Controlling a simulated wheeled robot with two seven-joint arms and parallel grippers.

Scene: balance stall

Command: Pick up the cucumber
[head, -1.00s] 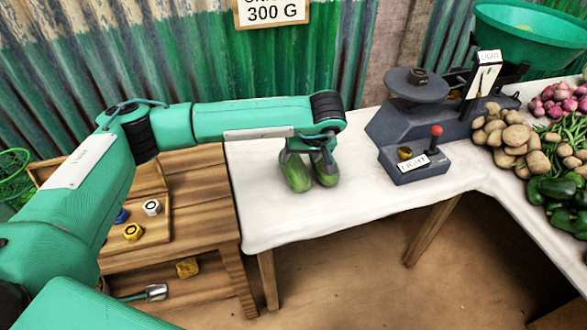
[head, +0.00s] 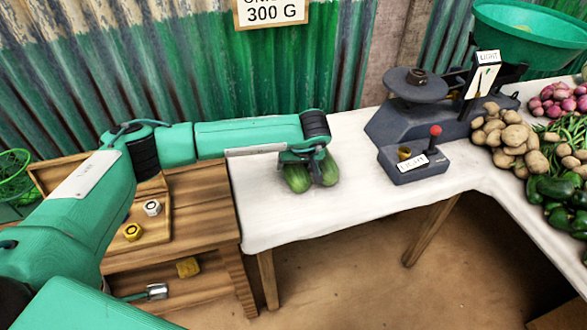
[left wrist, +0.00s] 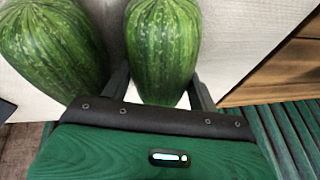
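Two green cucumbers lie side by side on the white-covered table in the head view, a left one (head: 296,180) and a right one (head: 328,171). My left gripper (head: 304,160) is low over them and hides their far ends. In the left wrist view, its open fingers (left wrist: 161,92) stand on either side of one cucumber (left wrist: 163,45), with small gaps visible. This appears to be the left one of the head view. The other cucumber (left wrist: 52,45) lies outside the fingers. My right gripper is not in view.
A dark scale (head: 395,125) with a lever box stands right of the cucumbers. Potatoes (head: 510,135), onions (head: 565,98) and green peppers (head: 558,190) lie farther right. A wooden side table (head: 205,195) is at left. The corrugated wall (head: 210,60) stands behind. White cloth (head: 275,225) in front is clear.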

